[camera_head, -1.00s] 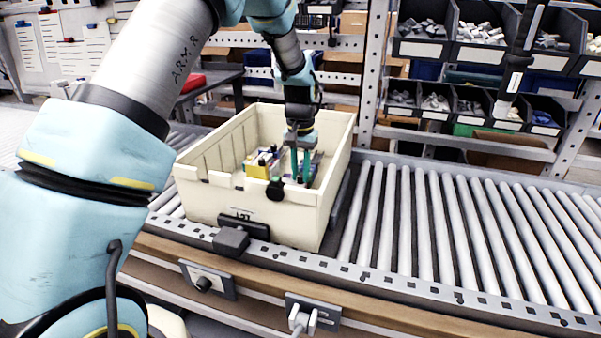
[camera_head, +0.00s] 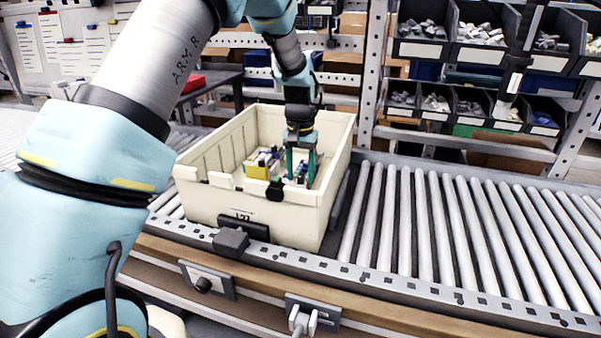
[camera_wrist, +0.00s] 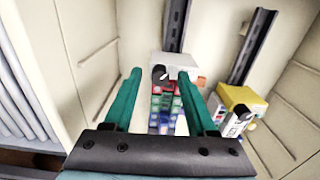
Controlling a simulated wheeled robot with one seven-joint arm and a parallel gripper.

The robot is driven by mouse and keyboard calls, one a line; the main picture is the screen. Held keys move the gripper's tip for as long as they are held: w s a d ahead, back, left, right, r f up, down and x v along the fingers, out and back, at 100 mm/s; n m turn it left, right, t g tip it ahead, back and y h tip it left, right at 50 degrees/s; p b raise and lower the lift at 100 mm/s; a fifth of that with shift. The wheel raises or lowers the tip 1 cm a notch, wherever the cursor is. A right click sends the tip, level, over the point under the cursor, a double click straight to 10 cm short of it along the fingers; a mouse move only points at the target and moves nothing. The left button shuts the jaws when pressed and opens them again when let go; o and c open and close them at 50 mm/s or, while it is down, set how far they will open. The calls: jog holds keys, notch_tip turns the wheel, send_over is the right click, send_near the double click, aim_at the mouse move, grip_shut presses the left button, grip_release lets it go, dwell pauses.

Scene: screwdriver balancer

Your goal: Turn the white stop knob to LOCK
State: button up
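The pale stop knob (camera_head: 302,320) is on a dark plate on the conveyor's front rail, at the bottom of the head view. A short lever or stem shows on it; I cannot read any LOCK mark. My gripper (camera_head: 300,177) is inside the cream crate (camera_head: 262,212), well behind and above the knob. In the wrist view my gripper (camera_wrist: 159,75) has its two green fingers apart. Colourful small boxes (camera_wrist: 165,105) and a white block (camera_wrist: 178,66) with a dark part lie below and between them. I see nothing clamped. The knob is not in the wrist view.
A second plate with a dark knob (camera_head: 204,283) is on the rail to the left. A dark block (camera_head: 230,240) sits by the crate's front. A yellow-topped item (camera_wrist: 240,98) lies in the crate. Empty rollers (camera_head: 460,235) extend right. Part bins (camera_head: 465,65) stand behind.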

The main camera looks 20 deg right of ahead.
aim_at(300, 176)
notch_tip(300, 176, up, 11)
jog(key=b, duration=0.2)
dwell(0.5)
jog(key=shift+a+f, duration=0.1)
jog(key=a+f+n, duration=0.1)
jog(key=a+n, duration=0.3)
jog(key=a, duration=1.6)
jog(key=s+a+f+n, duration=0.1)
jog(key=s+a, duration=0.4)
jog(key=a, duration=0.3)
jog(key=s+a+f+n+t, duration=0.1)
jog(key=s+a+f+n, duration=0.1)
jog(key=s+a, duration=0.3)
jog(key=a, duration=0.3)
jog(key=shift+s+a+f+t, duration=0.15)
jog(key=shift+s+a+t, duration=0.15)
jog(key=shift+s+a, duration=0.1)
